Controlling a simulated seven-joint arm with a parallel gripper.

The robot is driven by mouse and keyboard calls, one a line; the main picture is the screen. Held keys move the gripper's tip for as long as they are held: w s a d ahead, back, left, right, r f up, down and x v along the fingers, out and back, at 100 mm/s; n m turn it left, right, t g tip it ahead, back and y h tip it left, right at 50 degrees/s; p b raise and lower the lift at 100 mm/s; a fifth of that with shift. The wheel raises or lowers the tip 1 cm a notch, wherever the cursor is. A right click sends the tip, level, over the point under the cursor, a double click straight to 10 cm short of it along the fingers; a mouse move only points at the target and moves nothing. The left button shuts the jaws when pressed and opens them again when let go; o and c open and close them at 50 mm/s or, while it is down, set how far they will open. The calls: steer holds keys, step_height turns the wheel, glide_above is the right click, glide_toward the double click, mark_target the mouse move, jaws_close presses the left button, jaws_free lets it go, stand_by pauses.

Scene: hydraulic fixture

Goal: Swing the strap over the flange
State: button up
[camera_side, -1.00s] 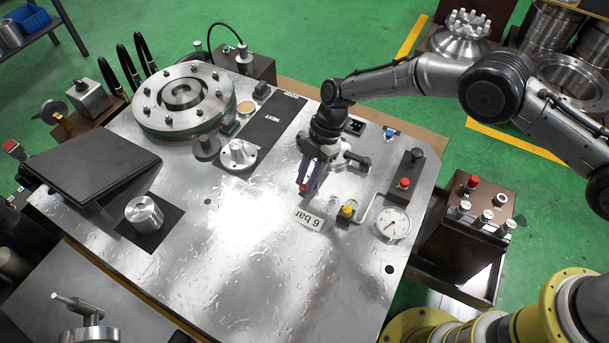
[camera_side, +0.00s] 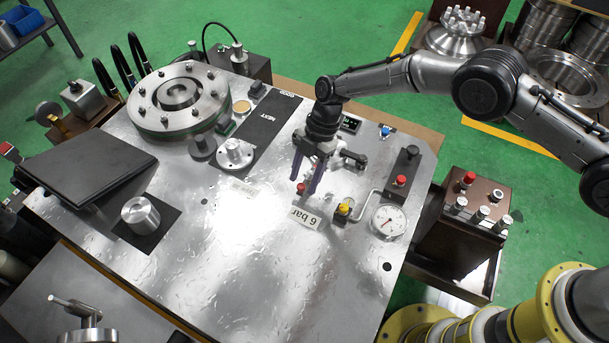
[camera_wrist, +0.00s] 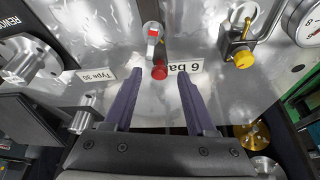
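My gripper (camera_side: 304,187) hangs over the right half of the metal plate, its two purple fingers pointing down. In the wrist view my gripper (camera_wrist: 160,72) is open, with a gap between the fingertips. A red knob (camera_wrist: 160,73) shows in that gap; whether the fingers touch it I cannot tell. Above it is a grey lever-like part (camera_wrist: 152,33) with a red mark. A large round bolted flange (camera_side: 165,112) sits at the back left of the plate, away from the gripper. A smaller flanged part (camera_side: 235,153) stands nearer. I cannot clearly make out a strap.
A "6 bar" label (camera_side: 306,218), a yellow-knobbed valve (camera_side: 343,209) and a gauge (camera_side: 388,221) lie close right of my gripper. A dark slanted panel (camera_side: 85,165) and a metal cylinder (camera_side: 141,214) are at left. The plate's front middle (camera_side: 250,270) is clear.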

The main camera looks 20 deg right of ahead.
steer(key=v, duration=1.3)
steer(key=shift+r, duration=0.35)
steer(key=shift+w+d, duration=0.15)
